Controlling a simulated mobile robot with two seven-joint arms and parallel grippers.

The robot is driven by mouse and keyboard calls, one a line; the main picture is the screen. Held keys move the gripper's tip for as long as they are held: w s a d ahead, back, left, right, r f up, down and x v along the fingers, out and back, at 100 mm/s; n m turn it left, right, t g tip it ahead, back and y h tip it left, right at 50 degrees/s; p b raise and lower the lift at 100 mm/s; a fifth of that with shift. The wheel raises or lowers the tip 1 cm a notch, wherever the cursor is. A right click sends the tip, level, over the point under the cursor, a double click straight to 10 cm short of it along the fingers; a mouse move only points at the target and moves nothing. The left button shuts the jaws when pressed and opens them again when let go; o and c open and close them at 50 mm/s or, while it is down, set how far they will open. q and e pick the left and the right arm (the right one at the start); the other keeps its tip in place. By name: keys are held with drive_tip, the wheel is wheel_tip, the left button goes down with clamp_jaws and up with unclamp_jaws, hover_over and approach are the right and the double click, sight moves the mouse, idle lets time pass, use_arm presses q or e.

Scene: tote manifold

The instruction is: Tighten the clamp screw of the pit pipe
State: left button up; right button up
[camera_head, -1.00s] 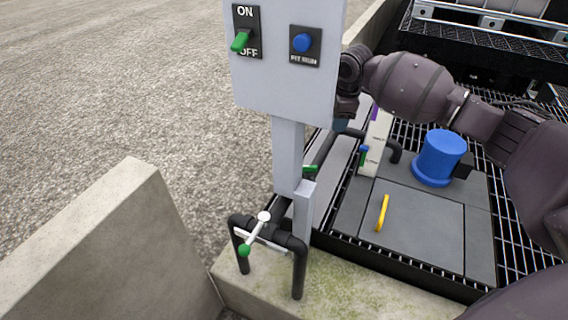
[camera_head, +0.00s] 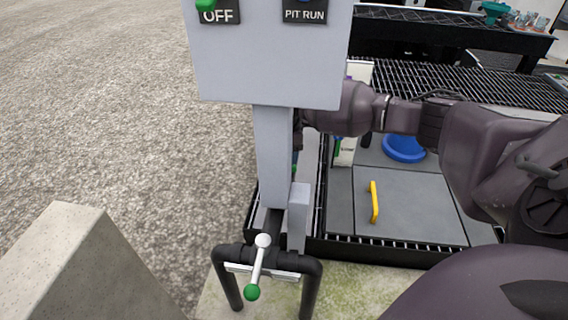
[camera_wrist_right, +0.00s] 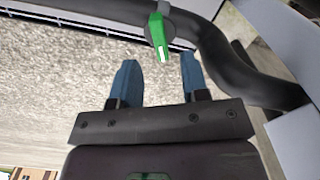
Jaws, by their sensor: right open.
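A black pipe (camera_head: 314,285) bends down at the front of the post and carries a white lever (camera_head: 258,268) with a green ball end. In the right wrist view a green handle (camera_wrist_right: 159,38) sits on a thick black pipe (camera_wrist_right: 222,50). I cannot tell for certain which of these is the clamp screw. My right gripper (camera_wrist_right: 158,70) is open and empty. Its two blue fingertips are just short of the green handle, which lies between them in the picture, apparently untouched. In the head view this gripper is hidden behind the post and panel.
A grey control panel (camera_head: 265,60) on a post (camera_head: 273,160) stands close to my right arm. A concrete wall (camera_head: 75,265) stands at lower left.

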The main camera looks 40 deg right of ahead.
wheel_tip(320, 180, down, 5)
drive_tip(key=shift+f+b, duration=0.15)
drive_tip(key=shift+b, duration=0.5)
clamp_jaws()
